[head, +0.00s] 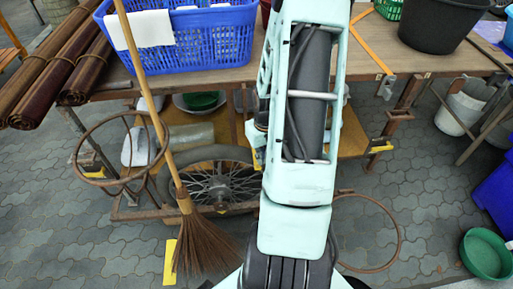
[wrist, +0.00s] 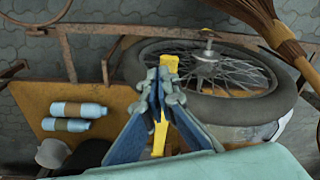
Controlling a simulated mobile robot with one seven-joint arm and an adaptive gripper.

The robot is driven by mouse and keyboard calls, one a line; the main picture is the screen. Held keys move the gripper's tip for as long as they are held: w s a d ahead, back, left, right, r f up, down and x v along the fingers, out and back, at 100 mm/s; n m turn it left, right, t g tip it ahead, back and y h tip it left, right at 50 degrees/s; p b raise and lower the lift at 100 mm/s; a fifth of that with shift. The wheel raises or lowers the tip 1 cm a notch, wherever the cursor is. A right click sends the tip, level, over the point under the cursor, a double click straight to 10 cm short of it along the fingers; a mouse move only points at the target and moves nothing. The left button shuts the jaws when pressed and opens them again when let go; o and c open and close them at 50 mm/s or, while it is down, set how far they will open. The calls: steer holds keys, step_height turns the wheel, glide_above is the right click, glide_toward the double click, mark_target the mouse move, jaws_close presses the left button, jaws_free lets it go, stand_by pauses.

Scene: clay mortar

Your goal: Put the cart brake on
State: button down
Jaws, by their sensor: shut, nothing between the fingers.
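The cart (head: 232,206) stands under the table, with a rusty metal frame and a wooden bed. Its spoked wheel (head: 219,184) with a dark tyre also shows in the wrist view (wrist: 207,70). A yellow bar (wrist: 169,64), possibly the brake lever, stands beside the wheel's left side in the wrist view. A yellow piece (head: 257,160) shows beside my arm in the head view. My gripper (wrist: 163,84) is shut in front of the yellow bar and hides part of it. I cannot tell whether they touch. My arm mostly hides the gripper in the head view.
A broom (head: 203,243) leans across the table edge near the wheel. A blue basket (head: 205,40) and rolled mats (head: 50,70) are on the table (head: 255,70). Two bottles (wrist: 78,109) lie on the cart bed. Paved floor (head: 420,190) is open at the right.

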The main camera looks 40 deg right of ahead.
step_height(320, 180, up, 12)
steer(key=s, duration=0.1)
stand_by(0.7)
steer(key=shift+a, duration=0.1)
stand_by(0.4)
